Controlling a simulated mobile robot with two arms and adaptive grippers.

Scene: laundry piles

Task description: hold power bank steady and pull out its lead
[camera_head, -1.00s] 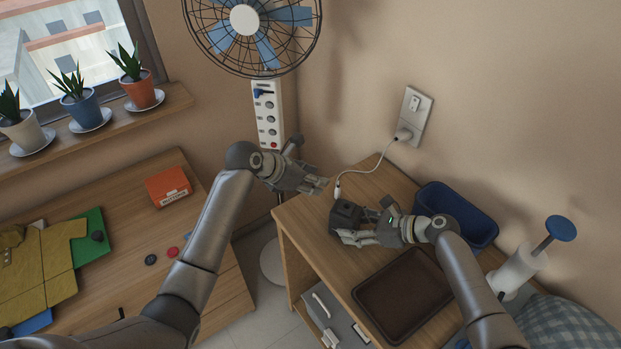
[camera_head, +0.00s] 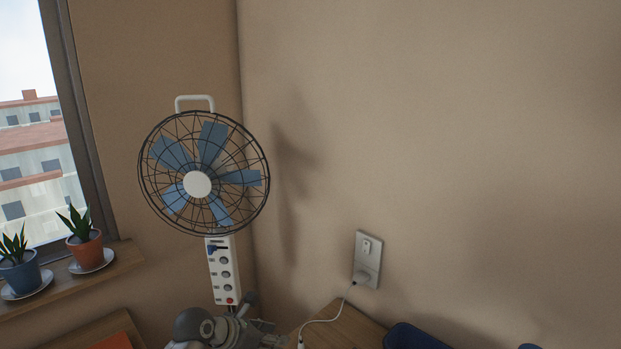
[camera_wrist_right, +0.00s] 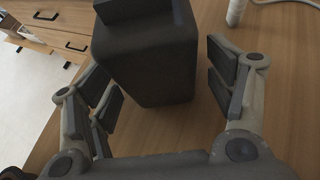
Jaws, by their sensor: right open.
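The power bank (camera_wrist_right: 150,55) is a dark grey block standing on the wooden cabinet top in the right wrist view. My right gripper (camera_wrist_right: 158,75) is open, with a finger on either side of the block and a visible gap at the right finger. The white lead (camera_head: 322,320) runs from the wall outlet down to the cabinet in the head view. Its white connector end (camera_wrist_right: 236,12) shows beside the block in the right wrist view, apart from it.
The wall outlet (camera_head: 367,260) holds the lead's other end. A blue bin (camera_head: 415,337) is at the bottom edge. Potted plants (camera_head: 85,250) line the sill.

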